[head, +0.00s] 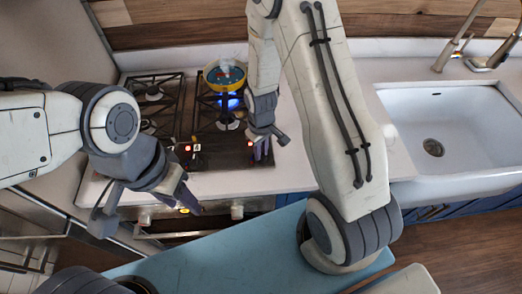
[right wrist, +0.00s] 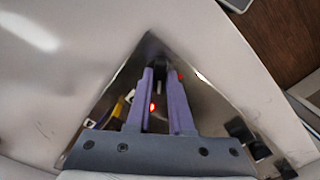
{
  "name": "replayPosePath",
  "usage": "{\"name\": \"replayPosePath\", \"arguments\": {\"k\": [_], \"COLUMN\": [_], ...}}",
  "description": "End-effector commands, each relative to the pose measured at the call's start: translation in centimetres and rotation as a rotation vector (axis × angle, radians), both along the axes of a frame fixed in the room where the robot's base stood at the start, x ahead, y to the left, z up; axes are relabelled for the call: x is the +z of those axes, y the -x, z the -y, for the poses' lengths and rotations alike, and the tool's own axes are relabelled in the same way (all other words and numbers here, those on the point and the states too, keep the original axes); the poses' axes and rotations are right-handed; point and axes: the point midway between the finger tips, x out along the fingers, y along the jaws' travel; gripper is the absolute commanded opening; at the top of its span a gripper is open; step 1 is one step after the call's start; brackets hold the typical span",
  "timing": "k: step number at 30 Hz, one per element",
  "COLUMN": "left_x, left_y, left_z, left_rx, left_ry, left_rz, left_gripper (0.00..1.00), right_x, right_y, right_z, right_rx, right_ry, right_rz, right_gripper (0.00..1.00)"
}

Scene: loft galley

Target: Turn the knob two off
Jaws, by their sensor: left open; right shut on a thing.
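The stove (head: 205,180) has a row of knobs along its front; one pale knob (head: 237,212) is plain to see. I cannot tell which is knob two. A blue flame (head: 229,101) burns under a yellow pot (head: 212,77). My right gripper (head: 262,152) is low at the right front of the cooktop. In the right wrist view its purple fingers (right wrist: 160,72) are shut on a small dark thing, mostly hidden between the tips; a red light (right wrist: 152,107) glows beneath. My left gripper (head: 190,203) is open and empty above the stove's front edge, near a small yellow glow.
Small red lights (head: 187,148) glow on the cooktop's front. The sink (head: 450,125) is at the right, with a white counter (head: 390,75) around it. A blue surface (head: 230,260) spans the foreground. My right arm covers part of the counter between stove and sink.

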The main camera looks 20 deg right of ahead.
Motion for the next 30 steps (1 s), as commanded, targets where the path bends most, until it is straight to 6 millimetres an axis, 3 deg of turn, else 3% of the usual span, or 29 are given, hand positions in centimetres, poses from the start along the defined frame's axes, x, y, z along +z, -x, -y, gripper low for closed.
{"name": "replayPosePath", "arguments": {"k": [8, 30], "left_x": [-0.23, -1.01], "left_y": [0.0, 0.0], "left_z": [0.0, 0.01], "left_rx": [0.0, 0.002], "left_ry": [0.0, 0.0], "left_rz": [0.0, 0.0], "left_gripper": [0.5, 0.5], "right_x": [0.0, 0.08], "right_y": [-0.03, -0.07], "right_z": [0.02, 0.03], "right_rx": [-0.092, -0.568], "right_ry": [0.0, 0.0], "right_rz": [0.0, 0.001], "right_gripper": [0.0, 0.0]}}
